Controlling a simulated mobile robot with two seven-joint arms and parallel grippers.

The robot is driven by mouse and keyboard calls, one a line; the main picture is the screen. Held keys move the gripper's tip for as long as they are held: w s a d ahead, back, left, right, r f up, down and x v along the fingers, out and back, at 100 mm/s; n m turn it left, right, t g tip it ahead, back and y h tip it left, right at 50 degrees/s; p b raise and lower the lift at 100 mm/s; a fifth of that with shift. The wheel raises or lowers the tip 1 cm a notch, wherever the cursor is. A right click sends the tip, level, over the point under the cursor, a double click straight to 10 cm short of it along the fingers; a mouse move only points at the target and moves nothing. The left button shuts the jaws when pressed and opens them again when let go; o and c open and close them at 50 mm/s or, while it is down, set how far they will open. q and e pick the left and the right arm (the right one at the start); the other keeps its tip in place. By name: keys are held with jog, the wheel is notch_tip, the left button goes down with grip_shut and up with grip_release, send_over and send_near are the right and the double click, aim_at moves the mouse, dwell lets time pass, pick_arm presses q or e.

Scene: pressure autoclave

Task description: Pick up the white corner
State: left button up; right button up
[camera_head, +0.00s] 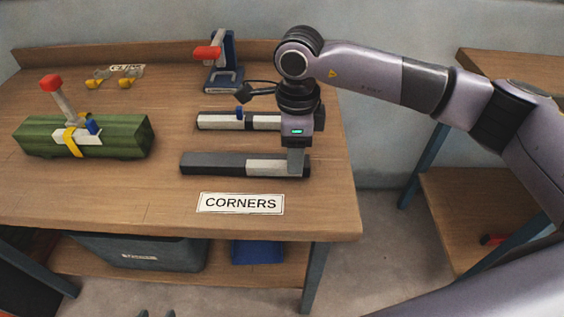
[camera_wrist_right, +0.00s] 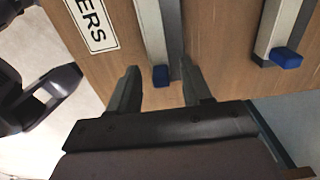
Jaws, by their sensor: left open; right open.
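The front bar (camera_head: 215,163) lies by the CORNERS label, with a dark grey left part and a white section (camera_head: 265,168) at its right. A second bar (camera_head: 217,121), partly white with a blue bit, lies behind it. I cannot tell which is the white corner. My right gripper (camera_head: 296,172) is open, pointing down at the right end of the front bar. In the right wrist view its fingers (camera_wrist_right: 160,88) stand apart, with the front bar's blue-tipped end (camera_wrist_right: 161,76) between them; contact is unclear. My left gripper (camera_head: 157,313) barely shows at the bottom edge, open and away from the table.
The CORNERS label (camera_head: 241,204) lies in front of the bars. A green block (camera_head: 130,135) with a red-handled tool stands at the left. A blue clamp with a red handle (camera_head: 207,53) stands behind. Yellow pieces (camera_head: 128,83) lie by the GLUE label. A bin (camera_head: 140,252) sits below.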

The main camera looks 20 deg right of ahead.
grip_shut()
dwell(0.3)
